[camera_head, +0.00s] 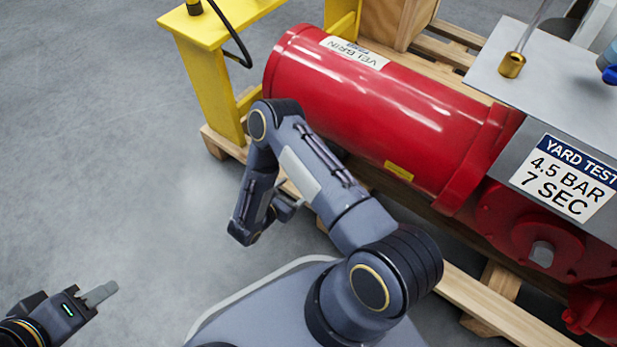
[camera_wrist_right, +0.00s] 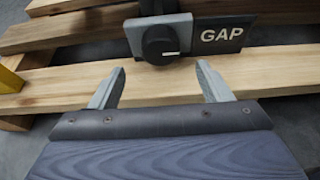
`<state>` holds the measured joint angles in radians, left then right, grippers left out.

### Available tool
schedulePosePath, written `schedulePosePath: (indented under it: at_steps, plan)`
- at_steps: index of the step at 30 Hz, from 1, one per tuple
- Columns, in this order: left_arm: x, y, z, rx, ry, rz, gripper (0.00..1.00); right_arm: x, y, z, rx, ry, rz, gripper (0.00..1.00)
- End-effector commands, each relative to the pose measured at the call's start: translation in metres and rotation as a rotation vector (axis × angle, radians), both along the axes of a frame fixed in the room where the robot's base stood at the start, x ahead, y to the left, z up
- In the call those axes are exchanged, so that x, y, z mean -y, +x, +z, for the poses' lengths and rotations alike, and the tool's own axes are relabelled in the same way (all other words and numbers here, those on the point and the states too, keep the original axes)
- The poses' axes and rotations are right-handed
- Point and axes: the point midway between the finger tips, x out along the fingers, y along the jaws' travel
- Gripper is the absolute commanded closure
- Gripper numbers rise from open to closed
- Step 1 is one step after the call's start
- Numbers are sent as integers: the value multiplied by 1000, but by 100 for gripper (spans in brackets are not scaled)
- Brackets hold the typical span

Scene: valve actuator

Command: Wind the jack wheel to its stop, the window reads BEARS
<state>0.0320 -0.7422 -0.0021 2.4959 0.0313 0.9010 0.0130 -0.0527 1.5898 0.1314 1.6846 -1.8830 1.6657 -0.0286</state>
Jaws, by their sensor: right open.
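My right gripper (camera_wrist_right: 159,84) is open in the right wrist view, with its two fingers apart and nothing between them. Just beyond the fingertips is a black round knob (camera_wrist_right: 159,44) with a white mark, on a grey block. A dark plate reading GAP (camera_wrist_right: 221,34) is to its right. In the head view my right arm is folded down in front of a red cylinder (camera_head: 375,100). My left gripper (camera_head: 100,294) is at the lower left over bare floor, away from everything; its finger gap is not clear. I see no jack wheel or BEARS window that I can identify.
A yellow stand (camera_head: 205,75) and wooden pallet (camera_head: 495,310) carry the red cylinder. A grey housing with a YARD TEST label (camera_head: 563,178) is at the right. Pallet planks (camera_wrist_right: 70,88) lie behind my right fingers. The floor at left is clear.

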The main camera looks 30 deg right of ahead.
Motion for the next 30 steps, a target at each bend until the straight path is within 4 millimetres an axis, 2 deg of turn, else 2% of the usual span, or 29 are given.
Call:
schedulePosePath:
  at_steps: [12,17,24,30]
  plan:
    - [0,0,-26,0,0,0,64,54,22,-27,1,-3,-6,29]
    - [0,0,-28,0,0,0,64,61,25,-29,1,-3,-5,29]
    - [0,0,-27,0,0,0,64,62,26,-28,1,-3,-3,29]
    - [0,0,-27,0,0,0,64,62,26,-28,1,-3,-3,53]
